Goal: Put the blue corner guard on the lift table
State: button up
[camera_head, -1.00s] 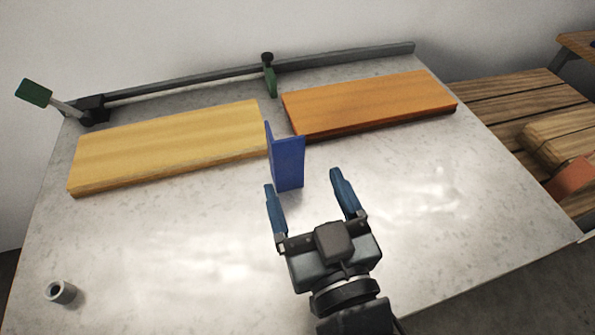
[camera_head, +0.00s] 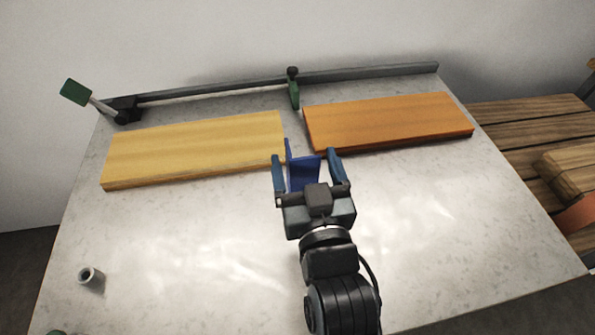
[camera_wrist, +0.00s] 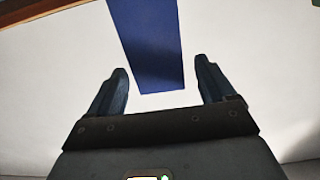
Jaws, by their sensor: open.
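The blue corner guard (camera_head: 303,172) stands upright on the grey table top (camera_head: 200,235), in front of the gap between two boards. It also shows in the wrist view (camera_wrist: 147,42), where its lower edge comes down between my fingers. My gripper (camera_head: 306,160) is open, with one blue finger on each side of the guard in the head view. In the wrist view a gap shows between the guard and each fingertip (camera_wrist: 160,82). My gripper hides the guard's lower part in the head view. I cannot tell which surface is the lift table.
A yellow board (camera_head: 195,150) lies left of the guard, an orange board (camera_head: 390,120) to its right. A rail (camera_head: 220,90) with a green stop (camera_head: 294,95) runs behind. A small grey cylinder (camera_head: 91,276) stands front left. Wooden slats (camera_head: 520,125) lie off to the right.

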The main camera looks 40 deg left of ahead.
jog(key=shift+x, duration=1.85)
jog(key=shift+c, duration=0.5)
jog(key=c, duration=1)
jog(key=shift+r, duration=0.1)
jog(key=shift+c, duration=0.2)
